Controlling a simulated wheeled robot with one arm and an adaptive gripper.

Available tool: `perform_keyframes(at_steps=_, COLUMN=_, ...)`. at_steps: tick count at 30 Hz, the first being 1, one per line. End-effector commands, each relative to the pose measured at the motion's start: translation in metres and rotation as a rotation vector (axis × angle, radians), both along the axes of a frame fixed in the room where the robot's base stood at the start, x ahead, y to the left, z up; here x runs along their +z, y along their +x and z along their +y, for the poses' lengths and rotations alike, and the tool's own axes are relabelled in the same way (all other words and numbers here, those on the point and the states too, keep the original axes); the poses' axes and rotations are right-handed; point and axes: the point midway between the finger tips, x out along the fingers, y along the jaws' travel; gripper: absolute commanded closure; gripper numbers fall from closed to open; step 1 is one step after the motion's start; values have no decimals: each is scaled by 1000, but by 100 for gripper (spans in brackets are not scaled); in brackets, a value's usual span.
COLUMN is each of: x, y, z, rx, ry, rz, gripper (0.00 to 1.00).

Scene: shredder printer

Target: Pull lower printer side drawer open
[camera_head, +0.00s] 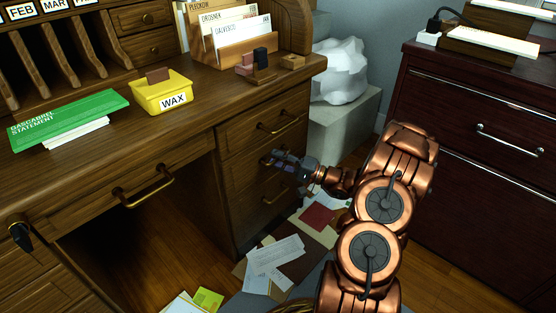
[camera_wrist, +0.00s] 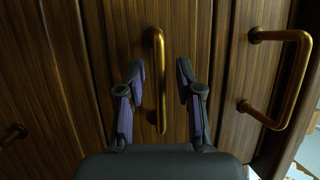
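A wooden desk stands on the left with side drawers in its right pedestal. The upper drawer has a brass handle (camera_head: 279,123), and a lower brass handle (camera_head: 273,196) shows below my gripper (camera_head: 274,159). My gripper is at the drawer front between these two handles. In the wrist view my gripper (camera_wrist: 162,92) is open. A brass handle (camera_wrist: 160,60) lies between its fingers in the picture; contact cannot be told. Another brass handle (camera_wrist: 302,80) is to the right. The drawers seen look shut. No label marks which drawer is the printer side one.
A dark red cabinet (camera_head: 470,175) with a silver handle (camera_head: 508,139) stands at the right. Papers (camera_head: 275,255) lie on the floor below the drawers. A yellow wax box (camera_head: 161,93) is on the desk.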

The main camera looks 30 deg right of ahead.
Motion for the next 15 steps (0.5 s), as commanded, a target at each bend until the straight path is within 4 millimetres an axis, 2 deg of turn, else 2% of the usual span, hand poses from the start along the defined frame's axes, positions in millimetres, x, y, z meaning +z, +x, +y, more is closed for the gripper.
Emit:
perform_keyframes(at_steps=1, x=0, y=0, z=0, rx=0, ry=0, rz=0, gripper=72)
perform_keyframes(at_steps=9, x=0, y=0, z=0, rx=0, ry=0, rz=0, gripper=100)
perform_keyframes(at_steps=15, x=0, y=0, z=0, rx=0, ry=0, rz=0, gripper=100)
